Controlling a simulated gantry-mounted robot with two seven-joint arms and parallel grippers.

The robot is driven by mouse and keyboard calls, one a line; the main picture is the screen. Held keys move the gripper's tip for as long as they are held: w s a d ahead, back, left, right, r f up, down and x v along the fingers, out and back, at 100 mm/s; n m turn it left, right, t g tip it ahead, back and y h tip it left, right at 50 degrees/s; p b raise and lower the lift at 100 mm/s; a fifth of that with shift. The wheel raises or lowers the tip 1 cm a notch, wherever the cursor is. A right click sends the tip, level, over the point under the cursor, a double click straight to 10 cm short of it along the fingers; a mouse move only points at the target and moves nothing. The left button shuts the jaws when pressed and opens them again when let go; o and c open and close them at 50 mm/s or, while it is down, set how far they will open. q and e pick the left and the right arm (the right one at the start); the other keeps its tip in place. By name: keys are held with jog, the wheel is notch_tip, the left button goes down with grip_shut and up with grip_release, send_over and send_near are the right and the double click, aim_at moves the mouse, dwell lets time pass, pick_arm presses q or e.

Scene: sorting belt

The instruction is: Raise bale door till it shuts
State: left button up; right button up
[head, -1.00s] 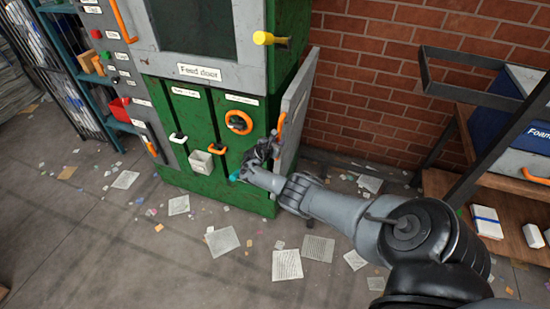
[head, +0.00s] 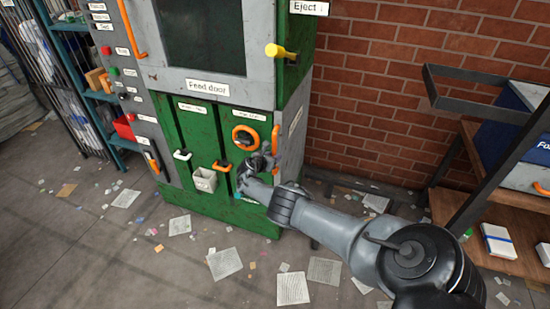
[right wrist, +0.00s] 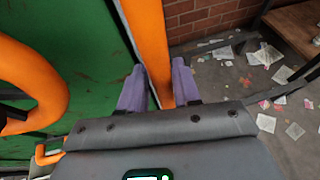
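The bale door appears to be the grey side panel (head: 293,128) at the lower right of the green baling machine (head: 222,125) in the head view. Its upright orange handle (head: 275,138) is at the front edge. The panel lies close to the machine's side; I cannot tell whether it is fully shut. My right gripper (head: 258,163) is at the lower end of this handle. In the right wrist view, the gripper's purple fingers (right wrist: 158,88) close on both sides of the orange handle (right wrist: 147,35). My left gripper is out of view.
A feed door label (head: 207,88), an orange ring handle (head: 245,137) and a small white box (head: 204,180) are on the machine's front. A shelf rack (head: 500,190) stands at the right. Papers (head: 224,263) litter the floor. A brick wall (head: 380,90) is behind.

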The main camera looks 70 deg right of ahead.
jog(key=shift+o, duration=1.1)
jog(key=shift+w+a, duration=0.1)
jog(key=shift+w, duration=0.25)
jog(key=shift+o, duration=0.2)
jog(key=shift+w, duration=0.15)
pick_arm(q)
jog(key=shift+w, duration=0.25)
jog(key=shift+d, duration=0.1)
pick_arm(e)
jog(key=shift+r, duration=0.1)
pick_arm(q)
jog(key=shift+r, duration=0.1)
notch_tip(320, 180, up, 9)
jog(key=p, duration=0.9)
pick_arm(e)
jog(key=v, duration=1)
jog(key=shift+a+r, duration=0.15)
jog(key=shift+a, duration=0.2)
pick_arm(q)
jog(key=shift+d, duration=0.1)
